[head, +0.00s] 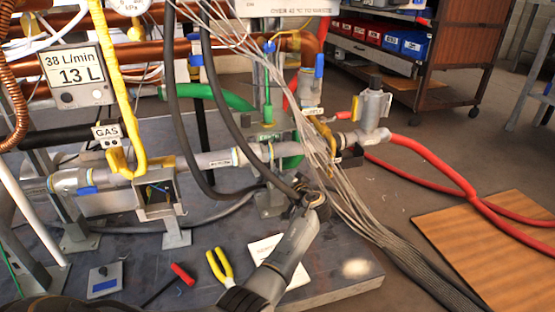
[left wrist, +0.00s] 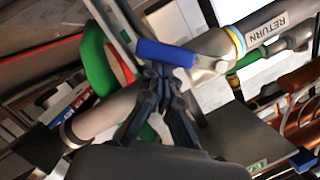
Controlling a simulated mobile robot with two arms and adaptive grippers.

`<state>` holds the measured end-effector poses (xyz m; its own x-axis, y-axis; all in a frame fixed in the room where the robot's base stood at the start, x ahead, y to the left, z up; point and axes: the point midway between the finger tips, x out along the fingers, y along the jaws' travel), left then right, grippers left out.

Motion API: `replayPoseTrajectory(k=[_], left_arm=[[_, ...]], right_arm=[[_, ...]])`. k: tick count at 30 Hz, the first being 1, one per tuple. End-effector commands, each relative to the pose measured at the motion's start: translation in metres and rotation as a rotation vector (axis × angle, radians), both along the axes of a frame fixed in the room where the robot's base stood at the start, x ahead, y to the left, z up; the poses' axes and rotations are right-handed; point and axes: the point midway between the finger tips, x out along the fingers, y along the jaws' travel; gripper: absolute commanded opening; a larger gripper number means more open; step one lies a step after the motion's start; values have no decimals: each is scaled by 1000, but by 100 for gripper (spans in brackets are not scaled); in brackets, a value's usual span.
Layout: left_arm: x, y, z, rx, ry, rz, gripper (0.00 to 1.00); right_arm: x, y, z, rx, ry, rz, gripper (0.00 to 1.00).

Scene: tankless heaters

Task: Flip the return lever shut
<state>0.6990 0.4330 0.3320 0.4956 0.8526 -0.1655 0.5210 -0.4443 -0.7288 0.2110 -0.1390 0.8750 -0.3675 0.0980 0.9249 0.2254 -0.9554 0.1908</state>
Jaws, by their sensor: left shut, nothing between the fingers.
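In the left wrist view, a blue lever handle (left wrist: 165,53) sits against a grey pipe (left wrist: 98,112). A RETURN label (left wrist: 267,28) is on the pipe to the upper right. The handle lies at an angle to the pipe. My left gripper (left wrist: 160,70) is shut and empty, its fingertips right at the handle's lower edge; I cannot tell whether they touch. In the head view my left gripper (head: 300,188) is among dark hoses and pale cables near the pipe. I cannot pick out this lever there. My right gripper is not in view.
A bundle of pale cables (head: 352,205) and black hoses (head: 225,105) hang close to my left gripper. Yellow pliers (head: 220,266) and a red-handled screwdriver (head: 182,273) lie on the grey platform (head: 335,285).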

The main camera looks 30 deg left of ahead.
Motion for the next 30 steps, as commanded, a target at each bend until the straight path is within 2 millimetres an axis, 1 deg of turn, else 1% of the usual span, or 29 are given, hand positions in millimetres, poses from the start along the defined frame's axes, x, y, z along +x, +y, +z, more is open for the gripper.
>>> replayPoseTrajectory(k=[1,3,13,21,30], left_arm=[[-2,2,-6,32,39,1,0],[-4,4,-10,76,90,2,0],[-15,13,-29,276,326,3,0],[-25,22,-38,410,483,3,0],[-32,28,-42,498,585,2,0]], right_arm=[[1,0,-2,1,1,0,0],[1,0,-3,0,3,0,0],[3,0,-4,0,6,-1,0],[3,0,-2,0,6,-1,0],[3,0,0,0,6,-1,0]])
